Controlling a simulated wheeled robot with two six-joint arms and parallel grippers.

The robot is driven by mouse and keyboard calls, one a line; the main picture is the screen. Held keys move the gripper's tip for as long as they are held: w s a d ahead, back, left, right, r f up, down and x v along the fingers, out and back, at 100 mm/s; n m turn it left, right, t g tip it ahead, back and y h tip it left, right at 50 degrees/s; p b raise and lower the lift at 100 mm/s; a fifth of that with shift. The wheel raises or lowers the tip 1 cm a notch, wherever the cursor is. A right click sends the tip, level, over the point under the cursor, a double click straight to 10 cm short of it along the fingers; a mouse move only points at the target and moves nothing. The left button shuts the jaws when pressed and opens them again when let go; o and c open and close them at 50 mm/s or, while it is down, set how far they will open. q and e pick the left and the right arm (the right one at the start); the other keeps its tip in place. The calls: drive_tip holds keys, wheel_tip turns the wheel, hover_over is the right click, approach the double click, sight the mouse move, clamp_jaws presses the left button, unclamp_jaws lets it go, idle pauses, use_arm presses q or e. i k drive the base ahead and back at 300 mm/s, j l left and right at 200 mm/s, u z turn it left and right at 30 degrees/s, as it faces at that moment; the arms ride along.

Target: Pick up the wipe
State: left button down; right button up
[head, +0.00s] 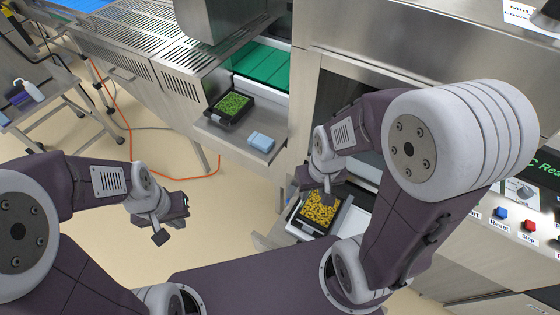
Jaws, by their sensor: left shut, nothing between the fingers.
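The wipe (261,142) looks like a small light-blue folded cloth. It lies on the steel shelf of the machine, to the right of a black tray of green food (231,107). My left gripper (172,222) is shut and empty, in the air over the floor, to the lower left of the wipe and apart from it. My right gripper (328,190) is at the upper edge of a black tray of yellow food (319,211). Its fingers are small and partly hidden by the wrist, so I cannot tell whether it is open or holds the tray.
The steel shelf (225,134) juts out below a green panel (262,66). A panel with blue and red buttons (515,219) is at the right. A cart with a bottle (30,90) stands at the far left. An orange hose (122,135) lies on the floor.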

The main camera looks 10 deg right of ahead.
sight(261, 142)
drive_tip(key=i+j+z, duration=0.1)
drive_tip(key=j, duration=0.25)
drive_tip(key=i+j+z, duration=0.15)
drive_tip(key=i+j, duration=0.15)
drive_tip(key=i+j+z, duration=0.1)
drive_tip(key=j, duration=0.3)
drive_tip(key=i+j+z, duration=0.1)
drive_tip(key=i+j, duration=0.15)
drive_tip(key=j, duration=0.15)
